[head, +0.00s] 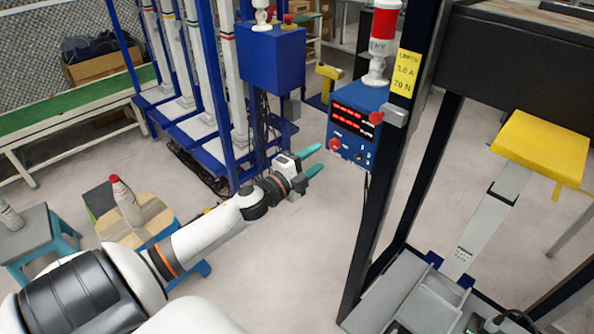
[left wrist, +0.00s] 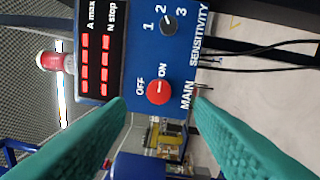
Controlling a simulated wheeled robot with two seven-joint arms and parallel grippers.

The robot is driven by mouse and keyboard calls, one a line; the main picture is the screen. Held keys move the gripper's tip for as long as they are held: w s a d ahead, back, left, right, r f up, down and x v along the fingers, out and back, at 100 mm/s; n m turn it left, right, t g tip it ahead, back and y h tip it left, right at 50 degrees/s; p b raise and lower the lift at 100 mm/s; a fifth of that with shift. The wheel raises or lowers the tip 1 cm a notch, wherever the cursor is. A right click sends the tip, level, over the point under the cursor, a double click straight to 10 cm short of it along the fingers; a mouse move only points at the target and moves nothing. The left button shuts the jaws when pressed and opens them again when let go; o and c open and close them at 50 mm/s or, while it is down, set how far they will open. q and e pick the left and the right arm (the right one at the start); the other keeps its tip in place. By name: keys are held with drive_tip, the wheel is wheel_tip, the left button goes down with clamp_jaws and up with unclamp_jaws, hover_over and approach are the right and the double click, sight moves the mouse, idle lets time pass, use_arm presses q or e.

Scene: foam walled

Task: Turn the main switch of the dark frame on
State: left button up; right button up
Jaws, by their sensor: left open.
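The dark frame (head: 376,190) carries a blue control box (head: 350,150) with red displays. Its main switch is a red round knob (head: 335,144) at the box's lower left. In the left wrist view the knob (left wrist: 158,92) shows beside the OFF, ON and MAIN labels; I cannot surely tell its setting. My left gripper (head: 317,158) is open, its teal fingers pointing at the box from the left. In the left wrist view the knob lies between the fingertips (left wrist: 160,101), beyond them, with no contact visible. My right gripper is not in view.
A red stop button (head: 376,117) sits at the box's upper right, and a sensitivity dial (left wrist: 169,25) is near the knob. A signal lamp (head: 383,35) stands above. Another blue box (head: 272,57) is on the blue frame behind. A yellow pad (head: 543,146) is at right.

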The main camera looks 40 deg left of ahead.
use_arm(q)
drive_tip(key=s, duration=0.6)
drive_tip(key=shift+s+a+f+b, duration=0.15)
drive_tip(key=shift+s+a+b, duration=0.05)
drive_tip(key=shift+b, duration=0.25)
